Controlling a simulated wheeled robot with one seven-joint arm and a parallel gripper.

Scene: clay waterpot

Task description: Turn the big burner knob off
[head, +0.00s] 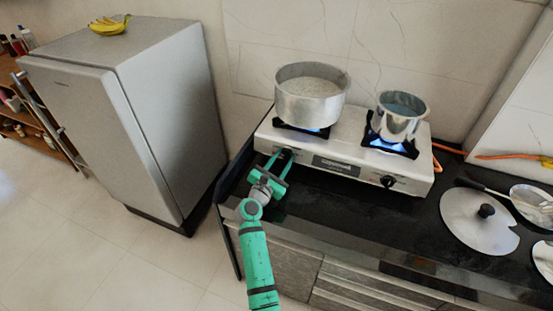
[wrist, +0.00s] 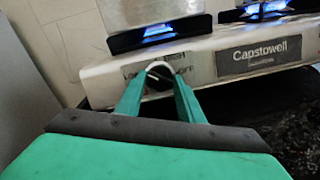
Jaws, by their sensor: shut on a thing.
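The two-burner stove (head: 338,167) stands on the black counter. My green gripper (head: 278,164) reaches its left front and is shut on the left knob (head: 287,154), below the big pot. In the wrist view my gripper (wrist: 159,82) has a finger on each side of the left knob (wrist: 160,68), which shows as a pale curved edge with a dark middle. The fingers hide much of the knob, so its angle is hard to read. A blue flame (wrist: 158,31) shows under the left burner. The right black knob (head: 388,181) is free.
A large steel pot (head: 309,106) sits on the left burner. A smaller steel pot (head: 397,122) sits on the right burner, also lit blue. Lids (head: 465,222) lie on the counter at right. A grey fridge (head: 150,130) stands at left, with clear floor before it.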

